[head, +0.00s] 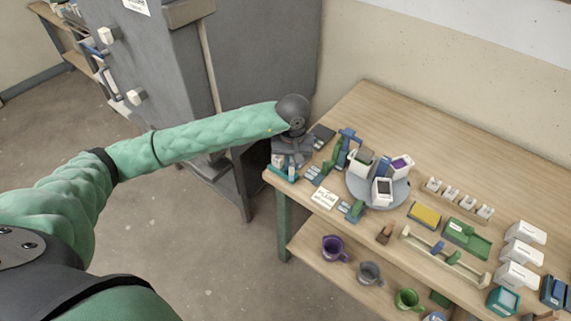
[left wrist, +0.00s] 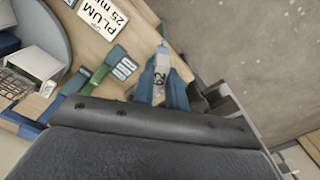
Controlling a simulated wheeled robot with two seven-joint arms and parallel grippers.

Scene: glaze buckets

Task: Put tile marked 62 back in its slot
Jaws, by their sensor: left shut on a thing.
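The tile marked 62 (left wrist: 161,72) is small and pale grey, and its number shows in the left wrist view. My left gripper (head: 284,168) is at the near left corner of the wooden table in the head view. It is shut on the tile, with blue-teal pieces on both sides of it in the left wrist view (left wrist: 161,92). The tile's lower part is hidden by the gripper body. I cannot tell which place is its slot. My right gripper is not in view.
A round grey turntable (head: 397,198) holds several white containers. A PLUM card (head: 325,197) and green-and-blue pieces (head: 318,171) lie near my gripper. A wooden rack (head: 470,274) stands at the front. Mugs (head: 369,272) sit on the lower shelf. A grey cabinet (head: 262,60) stands behind my arm.

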